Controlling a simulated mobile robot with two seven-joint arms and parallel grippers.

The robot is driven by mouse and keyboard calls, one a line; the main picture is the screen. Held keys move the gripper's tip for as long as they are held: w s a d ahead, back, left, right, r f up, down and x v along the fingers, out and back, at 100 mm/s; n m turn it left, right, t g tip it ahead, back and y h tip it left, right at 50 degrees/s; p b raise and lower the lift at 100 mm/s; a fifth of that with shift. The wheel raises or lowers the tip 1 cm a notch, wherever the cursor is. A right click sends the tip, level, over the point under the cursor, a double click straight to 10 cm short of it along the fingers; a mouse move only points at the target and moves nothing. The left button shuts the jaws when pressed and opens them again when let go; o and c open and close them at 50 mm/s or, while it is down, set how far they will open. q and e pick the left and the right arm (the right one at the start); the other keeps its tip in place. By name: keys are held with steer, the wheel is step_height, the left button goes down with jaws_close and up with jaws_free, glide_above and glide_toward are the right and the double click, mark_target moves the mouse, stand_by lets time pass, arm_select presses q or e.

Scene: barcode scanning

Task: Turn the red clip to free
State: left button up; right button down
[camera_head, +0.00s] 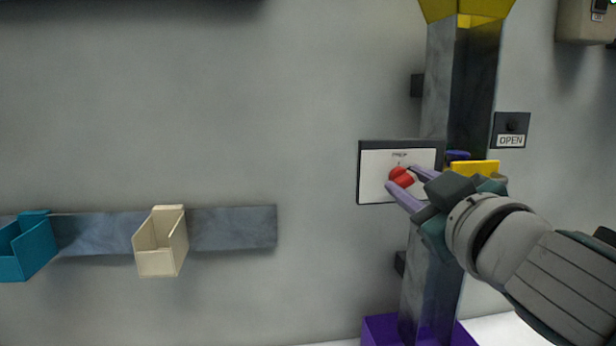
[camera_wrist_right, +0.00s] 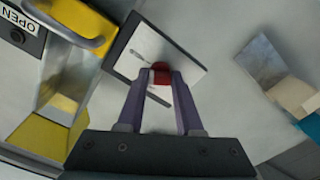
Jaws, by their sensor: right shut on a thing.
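The red clip (camera_head: 402,176) sits on a white panel (camera_head: 372,182) with a dark frame, fixed near the metal post. My right gripper (camera_head: 406,180) reaches in from the right with its purple fingers around the clip. The right wrist view shows the red clip (camera_wrist_right: 160,72) between the two fingertips (camera_wrist_right: 162,74), with the fingers shut on it. Small print above the clip on the panel is too small to read. My left gripper is in neither view.
The metal post (camera_head: 441,90) has a yellow top and a purple base (camera_head: 383,328). An OPEN sign (camera_head: 511,140) is right of it. A blue bin (camera_head: 28,250) and a cream bin (camera_head: 160,250) hang on a wall rail (camera_head: 235,228) at left. The wall between is clear.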

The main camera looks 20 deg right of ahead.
steer(key=n+p, duration=0.1)
steer(key=n, duration=0.5)
steer(key=shift+r, duration=0.1)
steer(key=n, duration=0.3)
steer(key=shift+n+p, duration=0.3)
steer(key=shift+p, duration=0.1)
steer(key=shift+n, duration=1.2)
steer(key=c, duration=0.6)
jaws_free()
steer(key=shift+s, duration=0.1)
